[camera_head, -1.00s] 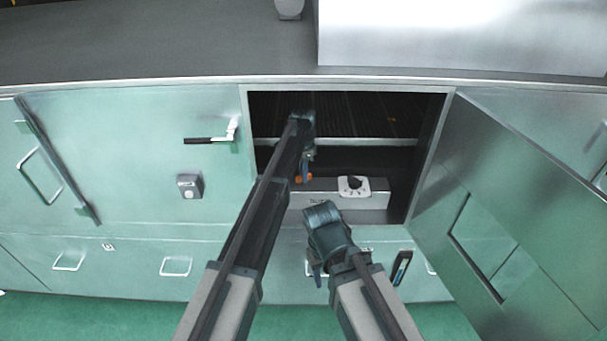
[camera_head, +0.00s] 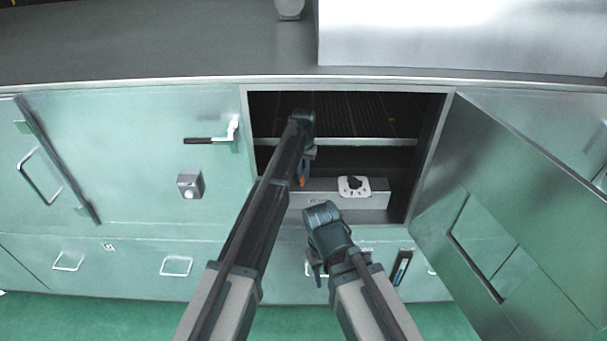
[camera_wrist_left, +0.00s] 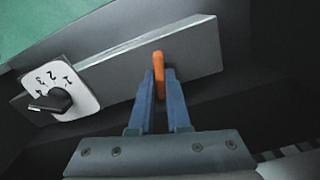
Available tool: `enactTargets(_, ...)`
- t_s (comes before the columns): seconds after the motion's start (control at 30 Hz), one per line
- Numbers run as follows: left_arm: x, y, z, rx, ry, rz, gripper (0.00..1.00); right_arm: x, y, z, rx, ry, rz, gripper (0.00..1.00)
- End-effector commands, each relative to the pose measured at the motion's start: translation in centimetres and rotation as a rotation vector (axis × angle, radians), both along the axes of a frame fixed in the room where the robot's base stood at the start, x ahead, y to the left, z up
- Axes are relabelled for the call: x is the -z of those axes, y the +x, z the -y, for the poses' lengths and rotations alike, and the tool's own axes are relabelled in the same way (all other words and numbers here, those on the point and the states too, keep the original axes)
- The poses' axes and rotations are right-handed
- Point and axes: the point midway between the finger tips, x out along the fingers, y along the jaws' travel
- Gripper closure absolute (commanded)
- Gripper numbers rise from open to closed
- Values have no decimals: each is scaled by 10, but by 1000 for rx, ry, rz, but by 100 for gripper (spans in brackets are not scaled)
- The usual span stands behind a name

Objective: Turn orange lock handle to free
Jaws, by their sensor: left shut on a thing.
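The orange lock handle (camera_wrist_left: 158,66) stands out from the front of a grey metal box in the left wrist view. It also shows as a small orange bit in the head view (camera_head: 303,182), partly hidden by my gripper. My left gripper (camera_wrist_left: 160,78) is shut on the handle, with its two blue fingers on either side of it. In the head view the left gripper (camera_head: 304,176) reaches into the open cabinet. My right gripper (camera_head: 317,274) hangs in front of the cabinet, away from the handle, and its fingers are too small to read.
The grey box (camera_head: 378,201) carries a white dial plate with a black knob (camera_head: 354,184); the plate shows numbers in the wrist view (camera_wrist_left: 72,84). The cabinet door (camera_head: 480,230) stands open at the right. A shelf edge (camera_head: 370,141) crosses above the box.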

Motion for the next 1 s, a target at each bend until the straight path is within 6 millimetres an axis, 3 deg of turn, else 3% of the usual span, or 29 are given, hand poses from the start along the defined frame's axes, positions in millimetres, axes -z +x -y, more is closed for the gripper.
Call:
enactTargets(0.4,0,0,0,-225,0,0,100,0,0,0,0,0,0,50)
enactTargets(1.0,0,0,0,-279,0,0,100,0,0,0,0,0,0,50)
